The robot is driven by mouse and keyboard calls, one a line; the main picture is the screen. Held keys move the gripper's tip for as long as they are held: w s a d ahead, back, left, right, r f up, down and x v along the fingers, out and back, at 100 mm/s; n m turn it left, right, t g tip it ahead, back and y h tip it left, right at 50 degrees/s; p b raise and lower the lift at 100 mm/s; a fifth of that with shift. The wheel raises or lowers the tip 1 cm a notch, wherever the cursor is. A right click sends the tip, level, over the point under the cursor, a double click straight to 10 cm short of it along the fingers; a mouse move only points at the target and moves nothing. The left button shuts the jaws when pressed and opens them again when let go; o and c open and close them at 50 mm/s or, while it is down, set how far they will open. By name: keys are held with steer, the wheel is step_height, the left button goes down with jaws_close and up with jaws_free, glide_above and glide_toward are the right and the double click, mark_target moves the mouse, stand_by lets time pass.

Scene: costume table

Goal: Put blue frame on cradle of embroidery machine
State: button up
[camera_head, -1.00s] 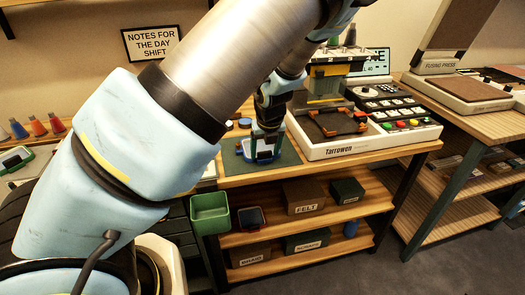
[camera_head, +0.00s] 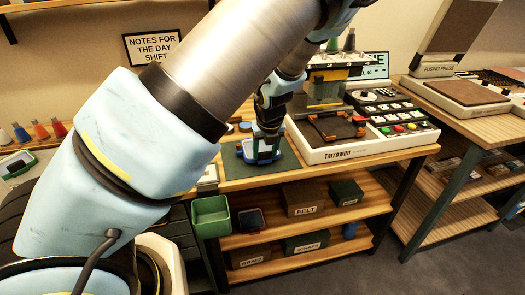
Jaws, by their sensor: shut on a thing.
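The blue frame (camera_head: 246,149) is over the dark green mat (camera_head: 288,156) on the wooden table, left of the embroidery machine. My gripper (camera_head: 266,146) points down and is shut on the frame, with its fingers hiding part of it. I cannot tell whether the frame touches the mat. The embroidery machine (camera_head: 330,154) is white and marked Tarrowen. Its cradle (camera_head: 337,128) is a dark plate with orange clips under the sewing head, to the right of my gripper.
The machine's control panel (camera_head: 398,128) has coloured buttons. A green bin (camera_head: 211,216) hangs at the table's front left. Labelled boxes (camera_head: 303,198) fill the shelves below. A fusing press (camera_head: 465,94) stands on the right table. My arm covers much of the left side.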

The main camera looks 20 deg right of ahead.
steer(key=shift+r+p, duration=1.85)
steer(key=shift+p, duration=0.1)
steer(key=shift+f, duration=0.1)
